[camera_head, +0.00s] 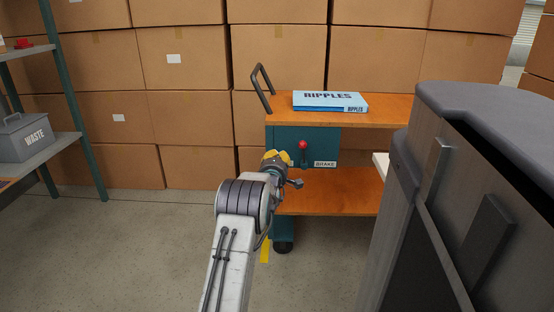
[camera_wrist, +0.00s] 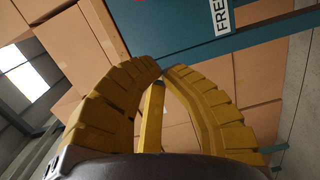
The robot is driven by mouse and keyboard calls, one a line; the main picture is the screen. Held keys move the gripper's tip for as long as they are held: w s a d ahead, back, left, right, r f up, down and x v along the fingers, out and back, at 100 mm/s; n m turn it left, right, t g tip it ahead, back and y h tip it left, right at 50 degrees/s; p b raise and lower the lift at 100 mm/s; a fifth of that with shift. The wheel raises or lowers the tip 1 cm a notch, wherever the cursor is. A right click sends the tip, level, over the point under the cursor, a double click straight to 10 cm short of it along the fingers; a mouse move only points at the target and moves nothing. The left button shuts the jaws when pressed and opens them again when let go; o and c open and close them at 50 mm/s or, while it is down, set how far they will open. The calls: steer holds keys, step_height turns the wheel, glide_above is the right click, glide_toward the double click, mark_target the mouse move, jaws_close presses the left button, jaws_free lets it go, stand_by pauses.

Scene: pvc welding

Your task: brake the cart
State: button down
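The cart has orange shelves (camera_head: 340,190) and a teal panel (camera_head: 325,142) at its left end. A brake lever with a red knob (camera_head: 303,145) stands on the panel, left of and above a white BRAKE label (camera_head: 325,164). My gripper (camera_head: 285,157), with yellow fingers, is left of and slightly below the knob, apart from it in the picture. In the wrist view its fingertips (camera_wrist: 161,71) meet with nothing visible between them. There the teal panel (camera_wrist: 180,30) shows a label reading FREE (camera_wrist: 221,16), partly cut off, and a bit of red at the top edge.
A blue RIPPLES box (camera_head: 330,101) lies on the cart's top shelf, beside a dark handle (camera_head: 262,88). Stacked cartons (camera_head: 185,60) form a wall behind. A shelf with a WASTE box (camera_head: 25,138) stands left. A large grey body (camera_head: 480,170) blocks the right.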

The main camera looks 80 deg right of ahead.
steer(key=shift+a, duration=1.35)
steer(key=c, duration=2)
jaws_free()
steer(key=shift+f, duration=0.1)
jaws_close()
